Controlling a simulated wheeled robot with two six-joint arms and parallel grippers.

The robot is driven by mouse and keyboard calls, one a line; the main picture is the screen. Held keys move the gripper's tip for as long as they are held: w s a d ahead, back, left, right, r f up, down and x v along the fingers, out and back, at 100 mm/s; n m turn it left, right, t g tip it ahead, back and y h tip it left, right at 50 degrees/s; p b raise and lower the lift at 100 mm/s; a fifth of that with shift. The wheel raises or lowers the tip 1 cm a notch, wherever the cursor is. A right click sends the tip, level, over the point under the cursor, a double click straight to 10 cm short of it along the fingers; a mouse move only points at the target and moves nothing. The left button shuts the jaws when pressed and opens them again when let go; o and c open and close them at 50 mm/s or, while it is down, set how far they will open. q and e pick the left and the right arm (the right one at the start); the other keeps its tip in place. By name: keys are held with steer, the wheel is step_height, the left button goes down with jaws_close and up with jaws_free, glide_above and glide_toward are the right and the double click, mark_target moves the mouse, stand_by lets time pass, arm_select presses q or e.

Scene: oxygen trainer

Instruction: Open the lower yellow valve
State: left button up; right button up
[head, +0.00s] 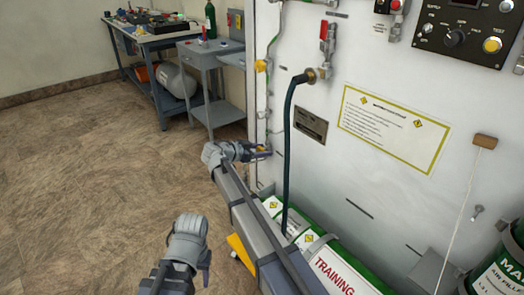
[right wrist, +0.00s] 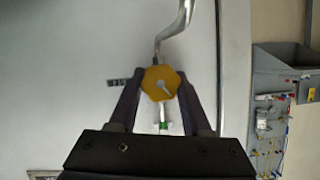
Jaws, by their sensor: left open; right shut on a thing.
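The lower yellow valve (head: 262,148) is on the thin pipe at the left edge of the white panel, mostly hidden by my right gripper (head: 259,153). In the right wrist view its yellow hexagonal knob (right wrist: 160,82) sits between the two fingers of my right gripper (right wrist: 160,98), which is shut on it. A pale pointer mark on the knob slants down to the right. An upper yellow valve (head: 260,66) is higher on the same pipe. My left gripper (head: 183,268) is open and empty over the floor at the bottom.
Green-and-white cylinders (head: 335,272) lie along the panel's foot. A dark hose (head: 287,140) hangs from a brass fitting beside my right arm. A grey side table (head: 205,60) and a workbench (head: 150,38) stand behind. The floor at left is clear.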

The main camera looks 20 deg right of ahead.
mark_target(258, 149)
steer(key=shift+w+a+n+g, duration=0.1)
steer(key=shift+w+n+g, duration=0.1)
steer(key=shift+n+g, duration=0.25)
jaws_close()
steer(key=shift+s+n+g+h, duration=0.15)
steer(key=shift+n+g+h, duration=0.35)
steer(key=shift+n, duration=0.45)
steer(key=o, duration=1.2)
jaws_free()
steer(key=p+v, duration=0.2)
steer(key=v, duration=0.4)
steer(key=shift+a+r+p, duration=0.1)
steer(key=shift+r+p, duration=0.15)
steer(key=shift+p, duration=0.05)
steer(key=shift+s+a+r, duration=0.15)
steer(key=shift+s+a, duration=0.1)
steer(key=shift+a, duration=0.35)
